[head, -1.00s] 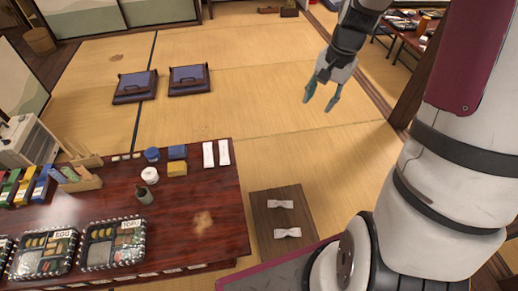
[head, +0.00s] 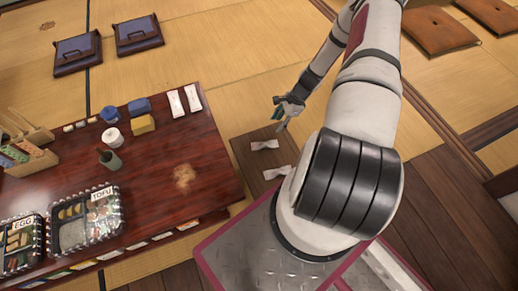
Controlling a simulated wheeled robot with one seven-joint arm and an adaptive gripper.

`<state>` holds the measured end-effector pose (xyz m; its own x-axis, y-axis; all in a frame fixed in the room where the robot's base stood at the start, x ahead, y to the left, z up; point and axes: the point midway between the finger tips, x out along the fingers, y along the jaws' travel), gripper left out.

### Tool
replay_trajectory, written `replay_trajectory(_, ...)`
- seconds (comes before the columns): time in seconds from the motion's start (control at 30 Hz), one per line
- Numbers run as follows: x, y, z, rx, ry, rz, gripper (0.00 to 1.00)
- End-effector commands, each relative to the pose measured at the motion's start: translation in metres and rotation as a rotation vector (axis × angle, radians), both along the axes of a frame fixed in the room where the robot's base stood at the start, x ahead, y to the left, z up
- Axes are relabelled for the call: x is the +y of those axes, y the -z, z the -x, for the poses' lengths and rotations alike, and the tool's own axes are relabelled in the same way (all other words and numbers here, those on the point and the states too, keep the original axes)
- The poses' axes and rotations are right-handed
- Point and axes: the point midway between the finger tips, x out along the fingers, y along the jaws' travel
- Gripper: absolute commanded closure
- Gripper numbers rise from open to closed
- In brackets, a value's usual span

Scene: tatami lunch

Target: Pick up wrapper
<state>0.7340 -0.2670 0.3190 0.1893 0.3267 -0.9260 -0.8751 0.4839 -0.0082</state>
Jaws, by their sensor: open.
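Two white pieces pinched in the middle, like twisted paper wrappers, lie apart on a low brown wooden board. The far wrapper (head: 264,144) lies nearer the board's back edge. The near wrapper (head: 277,172) lies closer to my arm, which may cover its right end. My gripper (head: 278,122) is open and empty, just above and behind the far wrapper in the picture. It is not seen touching either one; its height above the board is hard to tell.
The dark red table (head: 140,210) stands left of the board (head: 249,158). It carries bento trays (head: 88,220), a white cup (head: 112,137), blue and yellow blocks and two white packets (head: 185,100). Floor cushions (head: 140,34) lie on open tatami behind.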

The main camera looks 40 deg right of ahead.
Motion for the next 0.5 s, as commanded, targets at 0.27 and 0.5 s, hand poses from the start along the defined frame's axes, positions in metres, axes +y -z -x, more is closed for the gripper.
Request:
replay_trajectory(0.27, 0.010, 0.037, -0.002, 0.005, 0.027, -0.011, 0.58)
replay_trajectory(0.5, 0.024, 0.077, -0.011, 0.005, 0.025, -0.010, 0.58)
